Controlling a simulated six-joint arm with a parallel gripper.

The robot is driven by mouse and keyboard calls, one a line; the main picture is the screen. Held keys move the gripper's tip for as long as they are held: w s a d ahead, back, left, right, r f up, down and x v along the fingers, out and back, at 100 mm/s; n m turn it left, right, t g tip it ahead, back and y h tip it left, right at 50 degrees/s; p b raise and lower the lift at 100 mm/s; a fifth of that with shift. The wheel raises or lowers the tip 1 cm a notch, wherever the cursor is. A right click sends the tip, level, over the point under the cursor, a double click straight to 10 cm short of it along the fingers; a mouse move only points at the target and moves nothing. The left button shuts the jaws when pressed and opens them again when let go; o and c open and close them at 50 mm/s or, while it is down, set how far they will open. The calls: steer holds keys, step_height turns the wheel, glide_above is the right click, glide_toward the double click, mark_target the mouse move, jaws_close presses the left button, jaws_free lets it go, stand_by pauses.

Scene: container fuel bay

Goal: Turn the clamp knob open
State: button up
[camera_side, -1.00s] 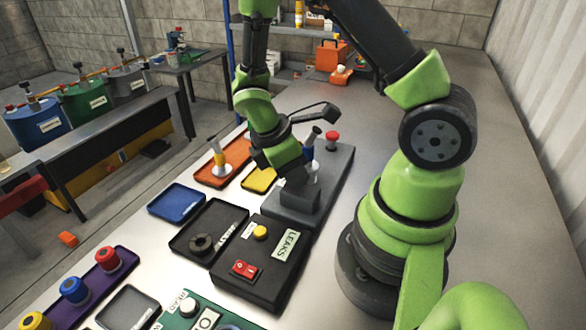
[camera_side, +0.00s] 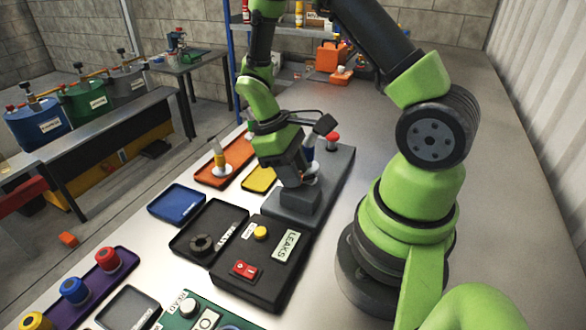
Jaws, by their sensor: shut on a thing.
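The grey clamp fixture (camera_side: 338,170) stands on the bench in the middle of the view, a long block with a raised block at its front end. My gripper (camera_side: 295,184) points down over the front half of the fixture and is shut on the clamp knob. The jaws and wrist hide the knob, so its angle cannot be read. A blue cylinder (camera_side: 309,152) with a dark top stands in the fixture just behind my gripper, partly covered. A red knob-like top (camera_side: 333,137) shows at the fixture's far end, apart from my gripper.
A black LEAKS box (camera_side: 265,275) with a red switch stands in front of the fixture. A black tray (camera_side: 182,243), blue tray (camera_side: 176,203), yellow tray (camera_side: 259,180) and orange tray (camera_side: 214,178) lie to the left. The bench to the right is mostly clear.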

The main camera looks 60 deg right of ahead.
steer(key=m+y, duration=0.2)
steer(key=m, duration=0.3)
steer(key=shift+s+m, duration=0.1)
steer(key=shift+m, duration=0.2)
stand_by(0.4)
steer(key=o, duration=0.9)
steer(key=v, duration=1)
steer(key=shift+d, duration=0.1)
